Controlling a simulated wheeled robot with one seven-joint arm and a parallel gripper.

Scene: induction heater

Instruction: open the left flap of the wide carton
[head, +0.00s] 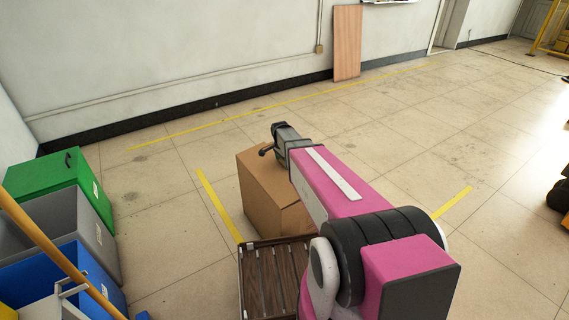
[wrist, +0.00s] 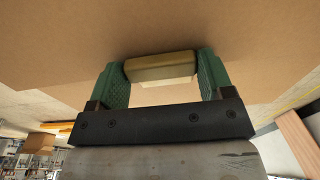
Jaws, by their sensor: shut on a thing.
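The brown carton (head: 262,192) stands on the floor in the middle of the head view, partly hidden behind my arm. In the wrist view, a broad brown cardboard surface (wrist: 70,40) fills the upper part. My gripper (wrist: 160,72) has its two green fingers on either side of a tan, rounded handle-like block (wrist: 160,66) and is shut on it. The block lies against the cardboard. I cannot tell which flap this cardboard is.
A slatted dark wooden rack (head: 270,275) stands in front of the carton. Green (head: 45,185), grey (head: 75,215) and blue (head: 95,275) bins stand at the left. A wooden board (head: 347,42) leans on the far wall.

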